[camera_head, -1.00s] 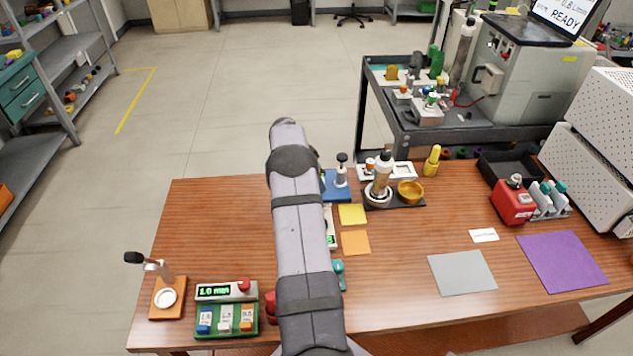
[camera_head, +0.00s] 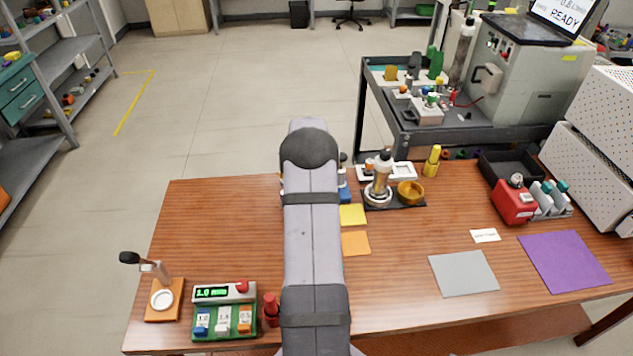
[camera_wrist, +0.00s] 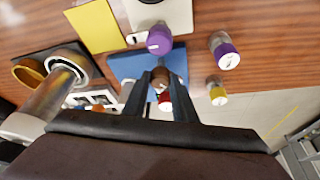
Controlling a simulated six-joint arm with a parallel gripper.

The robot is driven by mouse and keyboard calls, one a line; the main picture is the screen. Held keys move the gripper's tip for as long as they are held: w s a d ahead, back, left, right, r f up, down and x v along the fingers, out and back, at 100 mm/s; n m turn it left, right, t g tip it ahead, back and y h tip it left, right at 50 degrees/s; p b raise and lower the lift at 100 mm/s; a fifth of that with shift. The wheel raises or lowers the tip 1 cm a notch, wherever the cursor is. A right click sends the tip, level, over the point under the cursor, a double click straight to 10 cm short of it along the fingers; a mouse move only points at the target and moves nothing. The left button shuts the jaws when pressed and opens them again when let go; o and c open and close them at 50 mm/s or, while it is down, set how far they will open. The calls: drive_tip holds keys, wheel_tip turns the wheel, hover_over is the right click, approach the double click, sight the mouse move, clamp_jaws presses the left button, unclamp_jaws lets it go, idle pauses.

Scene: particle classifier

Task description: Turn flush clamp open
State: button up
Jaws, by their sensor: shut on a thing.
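My gripper (camera_wrist: 161,92) shows in the wrist view with both dark fingers close together, shut on a small brown and red part (camera_wrist: 164,100) above a blue base (camera_wrist: 125,66). I cannot tell for sure whether this part is the flush clamp. A purple-capped vial (camera_wrist: 159,40) stands just beyond the fingertips. In the head view my arm hides the gripper and most of the blue base (camera_head: 346,196). No other clamp can be made out clearly.
Two more capped vials, one purple (camera_wrist: 228,56) and one yellow (camera_wrist: 217,93), stand right of the fingers. A green tray (camera_head: 224,322) sits front left.

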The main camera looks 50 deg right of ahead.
drive_tip(key=n, duration=0.2)
drive_tip(key=n+t+y, duration=0.1)
drive_tip(key=n, duration=0.1)
drive_tip(key=shift+s+d+f+b, duration=0.1)
drive_tip(key=shift+s+d+b, duration=0.1)
drive_tip(key=shift+b, duration=0.15)
drive_tip(key=n+t+y+b, duration=0.1)
drive_tip(key=n+b, duration=0.2)
drive_tip(key=shift+d+n+y+b, duration=0.1)
drive_tip(key=shift+n+y+b, duration=0.3)
drive_tip(key=shift+n+b, duration=0.6)
drive_tip(key=shift+n, duration=0.3)
drive_tip(key=o, duration=1)
drive_tip(key=shift+o, duration=0.2)
drive_tip(key=shift+r, duration=0.2)
drive_tip(key=b+v, duration=0.1)
drive_tip(key=v, duration=0.6)
drive_tip(key=shift+s, duration=0.2)
